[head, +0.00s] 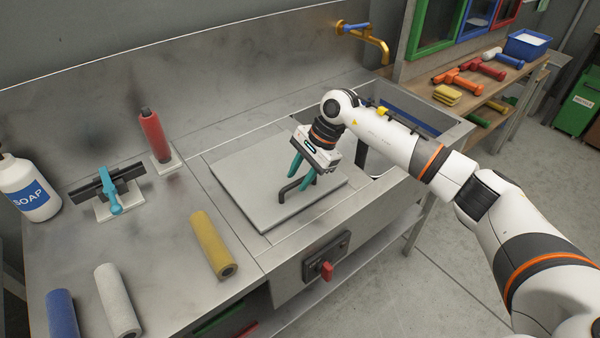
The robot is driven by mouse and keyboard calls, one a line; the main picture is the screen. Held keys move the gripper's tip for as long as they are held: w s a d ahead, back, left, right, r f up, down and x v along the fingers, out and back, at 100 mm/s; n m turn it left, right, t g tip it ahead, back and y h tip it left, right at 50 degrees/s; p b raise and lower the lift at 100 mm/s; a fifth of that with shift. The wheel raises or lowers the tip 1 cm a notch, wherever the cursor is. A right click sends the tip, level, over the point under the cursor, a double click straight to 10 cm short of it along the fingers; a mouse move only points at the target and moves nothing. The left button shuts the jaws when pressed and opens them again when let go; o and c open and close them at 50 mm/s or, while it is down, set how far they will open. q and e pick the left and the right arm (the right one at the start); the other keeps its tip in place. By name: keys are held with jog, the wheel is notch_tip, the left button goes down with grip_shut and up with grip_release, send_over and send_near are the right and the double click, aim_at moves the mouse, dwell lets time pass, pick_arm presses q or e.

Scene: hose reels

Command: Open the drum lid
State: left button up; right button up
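The drum lid (243,180) looks like a flat grey square plate lying shut in the steel counter. A dark bar handle (284,194) stands up near its right front part. My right gripper (297,179) points down over the lid, right at the handle. Its two teal fingers are spread apart, with the handle's upper part close to their tips. I cannot tell whether the fingers touch the handle. My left gripper is out of view.
A red switch (326,270) is on the counter front. A yellow roller (213,245), a red roller (155,136), a squeegee-like tool (112,190) and a soap bottle (28,187) stand or lie left of the lid. A sink with a brass tap (376,48) is behind my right arm.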

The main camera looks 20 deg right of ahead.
jog(key=shift+a+f, duration=0.1)
jog(key=shift+f, duration=0.05)
jog(key=shift+c, duration=0.5)
grip_shut()
